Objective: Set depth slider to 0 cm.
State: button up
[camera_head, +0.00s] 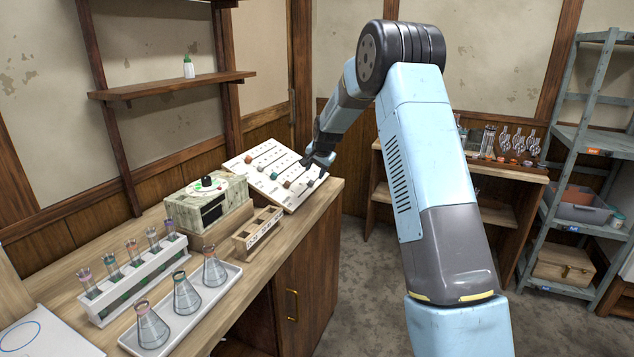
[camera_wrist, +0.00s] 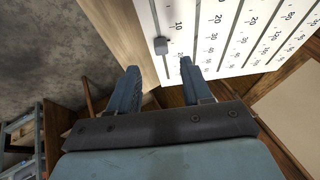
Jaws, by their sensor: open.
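A white slanted slider panel (camera_head: 262,165) stands at the back end of the wooden bench, with several parallel slots, small knobs and printed numbers. My gripper (camera_head: 319,167) is over its right edge in the head view. In the wrist view the panel (camera_wrist: 214,32) fills the upper right, and a grey knob (camera_wrist: 160,46) sits in its outermost slot, near a mark reading 10. My open gripper (camera_wrist: 159,74) has one finger on each side of that knob's line, with the knob just beyond the fingertips. The slots' names are not readable, so I cannot tell which is depth.
A box with a dial (camera_head: 208,203) and a small wooden rack (camera_head: 257,233) stand in front of the panel. A test tube rack (camera_head: 133,281) and a white tray with flasks (camera_head: 190,308) are nearer on the bench. Floor lies open beyond the bench's right edge.

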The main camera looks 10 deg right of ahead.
aim_at(312, 182)
jog(key=x, duration=0.8)
grip_shut()
dwell(0.4)
jog(key=shift+d, duration=0.1)
